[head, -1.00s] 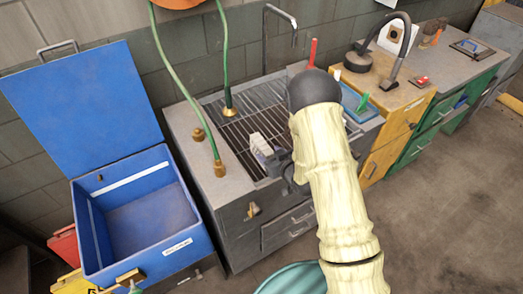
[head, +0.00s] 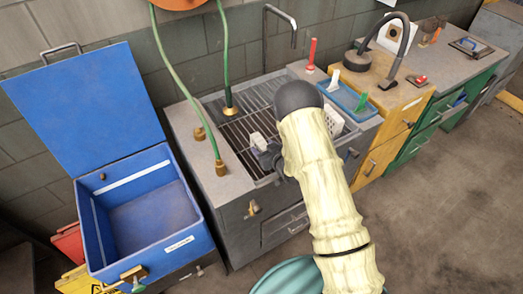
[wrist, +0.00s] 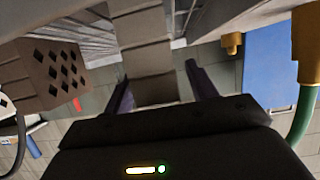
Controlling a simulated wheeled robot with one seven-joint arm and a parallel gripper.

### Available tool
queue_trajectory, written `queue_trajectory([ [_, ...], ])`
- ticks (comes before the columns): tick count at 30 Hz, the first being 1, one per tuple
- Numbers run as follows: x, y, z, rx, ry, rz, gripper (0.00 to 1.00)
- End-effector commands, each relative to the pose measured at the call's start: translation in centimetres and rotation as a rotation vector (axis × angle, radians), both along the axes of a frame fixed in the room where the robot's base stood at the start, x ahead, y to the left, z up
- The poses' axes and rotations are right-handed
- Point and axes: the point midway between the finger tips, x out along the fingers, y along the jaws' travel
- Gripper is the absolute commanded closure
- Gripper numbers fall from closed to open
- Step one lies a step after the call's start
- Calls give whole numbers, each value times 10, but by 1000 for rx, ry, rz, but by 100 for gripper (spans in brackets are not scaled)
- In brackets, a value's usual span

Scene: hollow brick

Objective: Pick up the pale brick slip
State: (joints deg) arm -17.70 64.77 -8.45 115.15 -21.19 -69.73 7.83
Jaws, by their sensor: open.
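The pale brick slip (head: 257,141) stands on the grate of the sink bench in the head view, its near side partly covered by my gripper (head: 267,156). In the wrist view the slip (wrist: 146,52) is a pale, banded upright piece reaching down between the fingers. My gripper (wrist: 162,90) is open there, one dark finger on each side of the slip. Gaps seem to show beside it; contact cannot be told.
A pale perforated brick (head: 333,120) stands right of my arm; it also shows in the wrist view (wrist: 58,73). A blue tray (head: 352,102) lies behind it. Green hoses (head: 157,55) with brass ends are left of the slip. An open blue box (head: 150,215) stands at left.

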Motion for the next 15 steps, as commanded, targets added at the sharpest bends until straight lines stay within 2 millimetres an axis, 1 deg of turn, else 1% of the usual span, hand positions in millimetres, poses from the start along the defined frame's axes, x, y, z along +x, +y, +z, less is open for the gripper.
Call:
queue_trajectory([
  [10,0,0,0,1,-1,1,43],
  [11,0,0,0,1,-1,1,45],
  [15,0,0,0,1,-1,1,72],
])
